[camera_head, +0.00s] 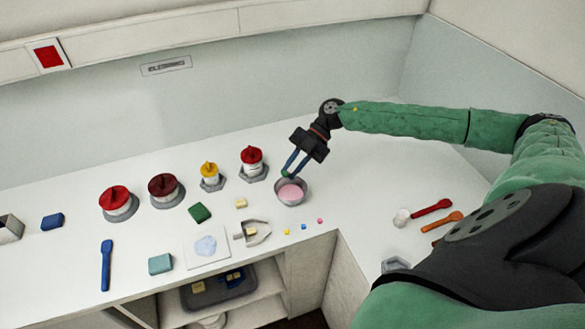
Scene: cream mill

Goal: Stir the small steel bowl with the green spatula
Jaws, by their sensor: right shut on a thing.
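The small steel bowl (306,197) stands on the white counter near the middle of the view, with pink contents (290,192) in it. My right gripper (290,170) reaches in from the right and points down at the bowl's back left rim. It is shut on the green spatula (285,173), of which only a small green part shows at the fingertips. I cannot tell whether the spatula's lower end touches the pink contents. My left gripper is not in view.
Lidded pots with red (114,198), dark red and yellow lids stand left of the bowl. A scoop (256,233) and small coloured cubes lie in front. A red spoon (432,208) and an orange spoon (442,221) lie at the right. The counter behind the bowl is clear.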

